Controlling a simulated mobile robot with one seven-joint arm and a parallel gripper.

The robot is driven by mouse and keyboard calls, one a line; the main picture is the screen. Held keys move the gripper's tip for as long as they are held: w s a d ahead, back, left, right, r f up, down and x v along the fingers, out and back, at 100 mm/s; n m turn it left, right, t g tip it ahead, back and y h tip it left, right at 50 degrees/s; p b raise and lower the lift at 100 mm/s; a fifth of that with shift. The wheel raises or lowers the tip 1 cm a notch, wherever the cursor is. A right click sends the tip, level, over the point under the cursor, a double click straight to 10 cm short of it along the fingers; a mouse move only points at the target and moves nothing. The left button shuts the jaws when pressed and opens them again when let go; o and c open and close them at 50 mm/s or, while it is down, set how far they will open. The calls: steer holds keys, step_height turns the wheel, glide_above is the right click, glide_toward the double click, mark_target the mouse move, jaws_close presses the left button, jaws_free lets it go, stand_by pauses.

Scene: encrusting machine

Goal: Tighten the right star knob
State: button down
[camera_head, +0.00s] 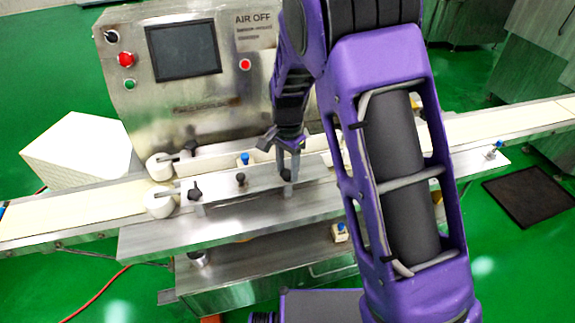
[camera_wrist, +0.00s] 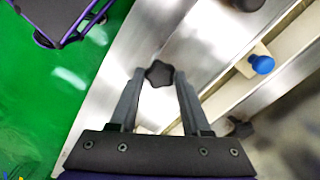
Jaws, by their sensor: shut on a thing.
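The right star knob (camera_head: 286,176) is black and sits at the right end of the metal guide rail on the machine's front. In the wrist view the star knob (camera_wrist: 158,74) shows its lobed top between my two fingertips. My gripper (camera_head: 288,166) reaches down to it from above, and its fingers also show in the wrist view (camera_wrist: 159,80), one on each side of the knob. The gripper is shut on the star knob. The knob's turn angle and tightness cannot be told.
A middle black knob (camera_head: 240,179) and a left star knob (camera_head: 195,193) stand along the same rail. A blue knob (camera_head: 243,159) is behind it and also shows in the wrist view (camera_wrist: 262,64). The conveyor belt (camera_head: 85,210) runs across, below the control screen (camera_head: 183,50).

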mark_target(287, 173)
steer(key=shift+m+p, duration=0.45)
steer(key=shift+m, duration=1.75)
steer(key=shift+c, duration=1.8)
jaws_free()
step_height(287, 173, up, 18)
steer(key=shift+f, duration=0.25)
steer(key=shift+a, duration=0.1)
